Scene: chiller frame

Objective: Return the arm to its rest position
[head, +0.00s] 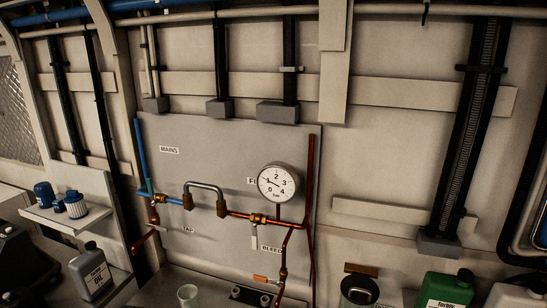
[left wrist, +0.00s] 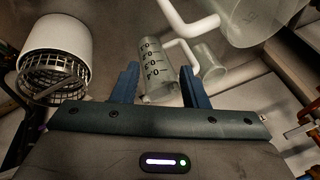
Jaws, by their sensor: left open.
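My left gripper (left wrist: 158,68) shows in the left wrist view with its two blue fingers apart and nothing between them that I can see held. A clear graduated cylinder (left wrist: 155,85) shows beyond the fingers, and I cannot tell how far away it is. Neither gripper shows in the head view. My right gripper is in no frame.
A grey panel (head: 225,150) carries pipes and a round gauge (head: 277,182). Blue filters stand on a white shelf (head: 70,222). A grey bottle (head: 90,272), a clear cup (head: 188,295) and a green jug (head: 445,290) stand low. A white cylinder with a cage (left wrist: 55,50) is beside my left gripper's view.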

